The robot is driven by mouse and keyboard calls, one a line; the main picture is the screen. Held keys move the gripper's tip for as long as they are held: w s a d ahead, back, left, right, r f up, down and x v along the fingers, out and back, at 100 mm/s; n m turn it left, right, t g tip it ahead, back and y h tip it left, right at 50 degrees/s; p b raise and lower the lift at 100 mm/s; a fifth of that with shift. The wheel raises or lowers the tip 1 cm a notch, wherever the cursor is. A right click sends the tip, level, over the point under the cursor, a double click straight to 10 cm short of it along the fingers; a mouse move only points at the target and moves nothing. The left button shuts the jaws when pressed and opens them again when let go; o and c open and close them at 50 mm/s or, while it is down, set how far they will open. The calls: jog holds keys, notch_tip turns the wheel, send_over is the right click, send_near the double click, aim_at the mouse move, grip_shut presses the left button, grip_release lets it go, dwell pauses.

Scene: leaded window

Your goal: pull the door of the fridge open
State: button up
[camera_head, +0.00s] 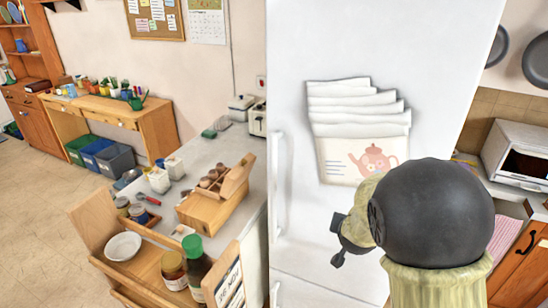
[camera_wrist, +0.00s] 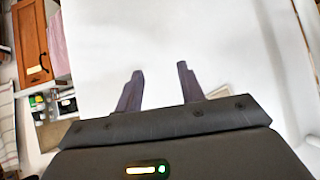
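The white fridge door (camera_head: 390,40) fills the middle of the head view and looks shut. Its long white vertical handle (camera_head: 281,185) runs along the door's left edge. My gripper (camera_head: 340,243) is in front of the door, to the right of the handle and apart from it. In the wrist view my gripper (camera_wrist: 160,68) shows two dark fingers spread apart with nothing between them, facing the plain white fridge door (camera_wrist: 215,40). My arm hides the lower right of the door.
A paper holder with a teapot picture (camera_head: 350,160) is on the door. A toaster oven (camera_head: 518,150) stands at right. Open floor (camera_head: 40,220) lies at far left.

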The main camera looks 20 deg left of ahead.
jog(key=w+a+r+n+t+y+p, duration=0.15)
jog(key=a+r+t, duration=0.3)
jog(key=a, duration=0.95)
jog(key=t+y+p, duration=0.1)
jog(key=t+p, duration=0.1)
jog(key=t, duration=0.1)
send_near(273, 165)
jog(key=d+x, duration=0.1)
jog(key=x, duration=0.2)
jog(key=shift+w+a+n, duration=0.25)
jog(key=shift+a+n, duration=0.1)
jog(key=shift+a, duration=0.15)
jog(key=shift+w, duration=0.1)
jog(key=p+x, duration=0.3)
jog(key=x, duration=0.3)
jog(key=shift+w+a+r, duration=0.1)
jog(key=shift+w+r, duration=0.05)
jog(key=shift+w+a+p, duration=0.15)
jog(key=shift+w+p, duration=0.2)
jog(key=shift+w, duration=0.15)
grip_shut()
